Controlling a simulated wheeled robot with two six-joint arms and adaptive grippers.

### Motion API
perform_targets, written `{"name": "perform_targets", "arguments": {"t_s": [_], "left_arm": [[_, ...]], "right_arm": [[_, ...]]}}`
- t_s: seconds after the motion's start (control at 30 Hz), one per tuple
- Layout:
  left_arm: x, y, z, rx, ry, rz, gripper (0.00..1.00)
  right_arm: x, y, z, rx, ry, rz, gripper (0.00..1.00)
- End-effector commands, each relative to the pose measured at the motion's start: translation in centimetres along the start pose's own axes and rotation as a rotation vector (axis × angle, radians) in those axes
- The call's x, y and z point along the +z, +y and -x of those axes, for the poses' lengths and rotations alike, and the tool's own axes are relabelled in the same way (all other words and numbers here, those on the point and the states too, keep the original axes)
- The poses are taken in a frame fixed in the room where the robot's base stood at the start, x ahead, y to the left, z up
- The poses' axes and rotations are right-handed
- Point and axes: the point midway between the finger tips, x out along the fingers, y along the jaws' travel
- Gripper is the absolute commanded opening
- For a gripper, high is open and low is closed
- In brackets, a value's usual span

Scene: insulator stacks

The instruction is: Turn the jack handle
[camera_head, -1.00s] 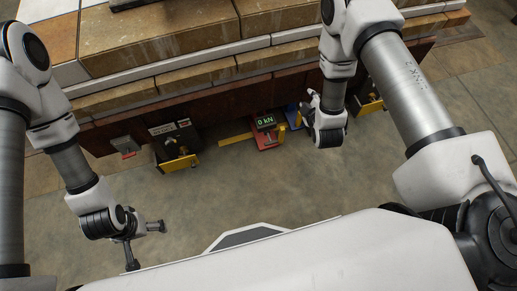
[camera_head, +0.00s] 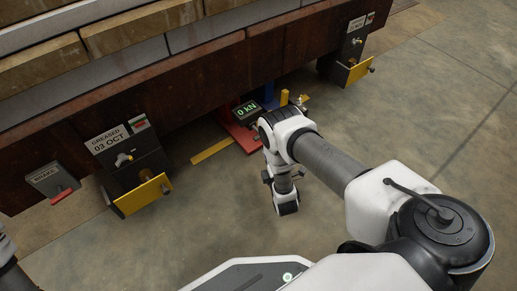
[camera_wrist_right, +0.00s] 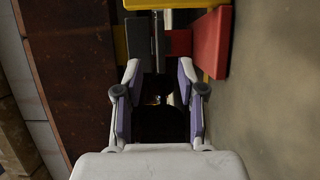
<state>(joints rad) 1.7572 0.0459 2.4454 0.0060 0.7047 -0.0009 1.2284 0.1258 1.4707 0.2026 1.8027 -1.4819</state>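The red jack (camera_head: 243,138), with a green "0 kN" readout (camera_head: 246,110), sits on the floor at the foot of the brown beam. A yellow post (camera_head: 284,97) stands beside it. My right arm covers part of the jack in the head view, and I cannot make out its handle for sure. In the wrist view my right gripper (camera_wrist_right: 158,72) is open, its two purple-padded fingers apart. A dark grey bar (camera_wrist_right: 158,40) lies just beyond the fingertips, with a red block (camera_wrist_right: 211,42) to its right. Contact cannot be told. My left gripper is out of view.
The brown beam (camera_head: 200,85) runs above the jack. A "BRAKE" box (camera_head: 53,182), a "GREASED 03 OCT" box (camera_head: 130,165) and another box (camera_head: 352,50) hang along it. A yellow strip (camera_head: 211,151) lies left of the jack. The front floor is clear.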

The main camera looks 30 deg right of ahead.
Motion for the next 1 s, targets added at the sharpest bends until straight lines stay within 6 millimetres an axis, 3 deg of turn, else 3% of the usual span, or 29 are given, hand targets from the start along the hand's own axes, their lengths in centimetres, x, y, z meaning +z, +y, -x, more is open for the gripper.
{"name": "perform_targets", "arguments": {"t_s": [0.17,0.5,0.77,0.8,0.9,1.0], "left_arm": [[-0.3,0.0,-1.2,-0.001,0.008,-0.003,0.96],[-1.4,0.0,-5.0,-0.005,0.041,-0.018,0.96],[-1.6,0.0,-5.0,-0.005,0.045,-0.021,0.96],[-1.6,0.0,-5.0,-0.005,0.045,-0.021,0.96],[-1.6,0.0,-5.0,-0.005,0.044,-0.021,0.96],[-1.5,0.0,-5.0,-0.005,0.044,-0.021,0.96]], "right_arm": [[0.0,-0.6,-1.3,-0.002,0.001,0.000,0.39],[0.0,-0.6,-7.2,-0.002,0.001,-0.001,0.39],[0.0,-0.2,-7.7,-0.005,0.001,0.000,0.39],[0.0,-0.2,-7.7,-0.005,0.001,0.000,0.36],[0.0,-0.2,-7.7,-0.005,0.001,0.000,0.01],[0.0,-0.2,-7.6,-0.005,0.001,0.000,0.00]]}}
